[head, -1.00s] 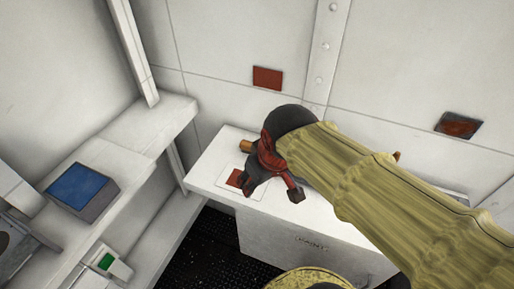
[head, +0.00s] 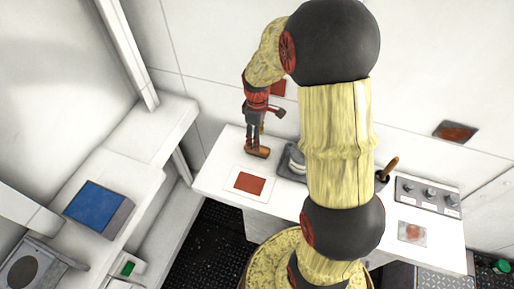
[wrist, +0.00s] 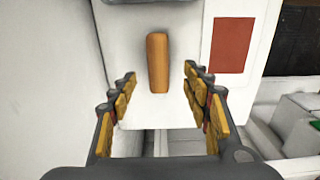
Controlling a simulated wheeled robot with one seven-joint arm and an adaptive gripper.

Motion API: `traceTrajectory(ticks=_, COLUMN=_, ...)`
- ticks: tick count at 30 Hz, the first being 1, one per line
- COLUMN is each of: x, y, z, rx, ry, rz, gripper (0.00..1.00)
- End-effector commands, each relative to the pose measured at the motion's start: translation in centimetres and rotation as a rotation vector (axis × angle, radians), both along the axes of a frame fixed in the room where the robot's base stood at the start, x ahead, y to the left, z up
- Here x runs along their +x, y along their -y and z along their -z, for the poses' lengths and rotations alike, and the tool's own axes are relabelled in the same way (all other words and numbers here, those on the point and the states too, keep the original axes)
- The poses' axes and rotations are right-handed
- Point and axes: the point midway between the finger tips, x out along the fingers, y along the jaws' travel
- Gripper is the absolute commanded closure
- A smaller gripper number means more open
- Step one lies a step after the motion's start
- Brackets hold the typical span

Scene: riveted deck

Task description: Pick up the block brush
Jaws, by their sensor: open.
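The block brush (head: 257,151) shows as a small brown wooden block on the white counter, near its back left end. In the wrist view the brush (wrist: 157,62) is an upright orange-brown oblong, seen from above. Its bristles cannot be seen. My gripper (head: 259,130) is over the brush and points down. In the wrist view my gripper (wrist: 158,82) is open and empty, with the brush between and beyond its spread fingers. No finger appears to touch it.
A card with a red square (head: 249,184) lies close in front of the brush. A dark tray (head: 289,170) is right of it, partly behind my arm. A pot with a wooden-handled tool (head: 388,169) and a knob panel (head: 430,196) stand farther right. The wall rises behind.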

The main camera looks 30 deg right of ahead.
Motion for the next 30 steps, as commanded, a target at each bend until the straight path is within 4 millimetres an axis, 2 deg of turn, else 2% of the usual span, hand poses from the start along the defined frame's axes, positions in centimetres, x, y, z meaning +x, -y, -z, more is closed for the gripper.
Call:
traceTrajectory(ticks=3, x=0.0, y=0.0, z=1.5, rx=0.001, ry=-0.002, rz=-0.001, gripper=0.52)
traceTrajectory(ticks=11, x=0.0, y=0.1, z=3.6, rx=0.001, ry=-0.002, rz=0.000, gripper=0.52)
traceTrajectory(ticks=18, x=0.2, y=0.2, z=7.0, rx=0.000, ry=-0.003, rz=0.001, gripper=0.52)
traceTrajectory(ticks=26, x=0.3, y=0.2, z=7.4, rx=0.000, ry=0.000, rz=0.001, gripper=0.52)
traceTrajectory(ticks=30, x=0.3, y=0.2, z=7.4, rx=0.000, ry=0.000, rz=0.001, gripper=0.58)
